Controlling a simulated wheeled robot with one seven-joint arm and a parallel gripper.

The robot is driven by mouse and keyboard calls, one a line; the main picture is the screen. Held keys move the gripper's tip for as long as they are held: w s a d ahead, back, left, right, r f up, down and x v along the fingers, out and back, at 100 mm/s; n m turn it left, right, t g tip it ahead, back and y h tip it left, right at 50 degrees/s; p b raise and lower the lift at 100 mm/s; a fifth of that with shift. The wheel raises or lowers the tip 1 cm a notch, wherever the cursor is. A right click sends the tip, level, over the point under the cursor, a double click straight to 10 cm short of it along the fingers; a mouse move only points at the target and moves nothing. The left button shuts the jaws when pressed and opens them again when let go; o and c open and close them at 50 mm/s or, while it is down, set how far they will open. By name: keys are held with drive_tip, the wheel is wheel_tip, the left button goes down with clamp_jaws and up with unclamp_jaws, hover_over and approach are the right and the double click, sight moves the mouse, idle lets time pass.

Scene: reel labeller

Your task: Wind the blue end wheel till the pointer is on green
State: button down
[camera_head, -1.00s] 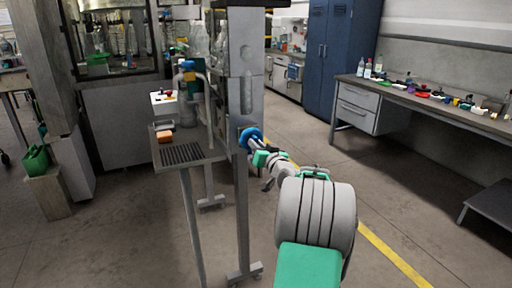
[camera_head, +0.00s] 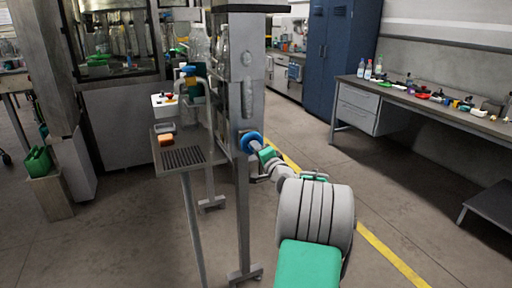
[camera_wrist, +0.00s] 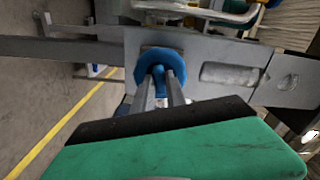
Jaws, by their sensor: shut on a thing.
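The blue end wheel (camera_head: 250,141) is on the side of the grey machine post. It also shows in the wrist view (camera_wrist: 158,62), where the two fingers of my gripper (camera_wrist: 160,80) reach to its middle. My gripper (camera_head: 257,146) is shut on a blue part at the wheel's centre, seen between the fingertips in the wrist view. The green body of the gripper fills the bottom of the wrist view. I cannot make out the pointer or a green mark in either view.
A grated shelf (camera_head: 183,157) with an orange block (camera_head: 166,139) stands left of the post. A workbench (camera_head: 440,103) with bottles and small items runs along the right wall. The floor between post and bench is clear, with a yellow line (camera_head: 392,262).

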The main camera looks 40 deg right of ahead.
drive_tip(key=shift+m+p, duration=0.95)
drive_tip(key=shift+m, duration=1.05)
drive_tip(key=c, duration=1.4)
unclamp_jaws()
drive_tip(key=shift+o, duration=0.2)
drive_tip(key=shift+s, duration=0.1)
drive_tip(key=v, duration=0.7)
drive_tip(key=shift+s+b, duration=0.3)
drive_tip(key=shift+b, duration=0.15)
drive_tip(key=shift+a+r, duration=0.1)
drive_tip(key=shift+a, duration=0.1)
